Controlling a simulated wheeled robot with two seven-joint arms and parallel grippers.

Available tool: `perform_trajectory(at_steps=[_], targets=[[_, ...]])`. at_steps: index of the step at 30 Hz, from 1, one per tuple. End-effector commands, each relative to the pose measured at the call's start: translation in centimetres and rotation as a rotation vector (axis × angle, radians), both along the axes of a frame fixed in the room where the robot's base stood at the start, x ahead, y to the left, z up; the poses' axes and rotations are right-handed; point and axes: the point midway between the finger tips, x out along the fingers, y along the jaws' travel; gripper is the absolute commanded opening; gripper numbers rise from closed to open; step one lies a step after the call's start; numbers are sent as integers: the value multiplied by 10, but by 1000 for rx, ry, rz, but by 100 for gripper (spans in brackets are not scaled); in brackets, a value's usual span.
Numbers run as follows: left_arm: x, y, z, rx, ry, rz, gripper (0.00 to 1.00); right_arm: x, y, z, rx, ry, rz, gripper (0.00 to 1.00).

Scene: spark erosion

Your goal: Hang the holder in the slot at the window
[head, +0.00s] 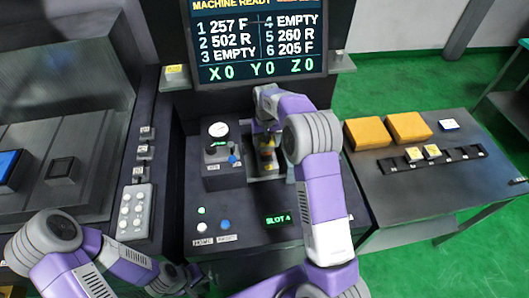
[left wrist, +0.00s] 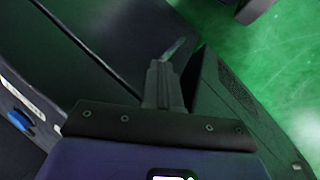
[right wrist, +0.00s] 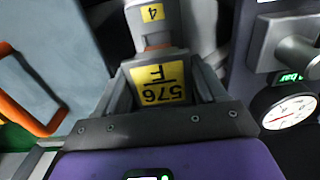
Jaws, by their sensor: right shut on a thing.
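My right gripper (right wrist: 160,85) is shut on the holder (right wrist: 158,84), which has a yellow label reading 576 F, upside down in the right wrist view. Just beyond it is a grey piece with a yellow label 4 (right wrist: 151,13), at the slot in the window. I cannot tell whether the holder is seated. In the head view, the holder (head: 267,166) shows as a small yellow patch in the window recess, partly hidden by my right arm. My left gripper (left wrist: 165,85) looks shut and empty, low in front of the machine.
The screen (head: 258,42) lists slots 3 and 4 as EMPTY. A small display (head: 278,219) reads SLOT 4. A gauge block (head: 219,150) stands left of the window. The right table (head: 425,190) carries orange blocks (head: 367,133) and a black rack (head: 466,153) with yellow-labelled pieces.

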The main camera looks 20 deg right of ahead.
Motion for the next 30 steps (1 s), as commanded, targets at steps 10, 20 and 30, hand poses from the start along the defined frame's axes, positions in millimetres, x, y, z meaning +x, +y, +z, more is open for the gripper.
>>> perform_trajectory(at_steps=[10, 20, 30], targets=[[1, 0, -1, 0, -1, 0, 0, 1, 0, -33, 0, -3, 1, 13], [1, 0, -2, 0, -1, 0, 0, 1, 0, -59, 1, -5, 0, 13], [1, 0, -4, 0, -1, 0, 0, 0, 0, -63, 0, -2, 0, 81]])
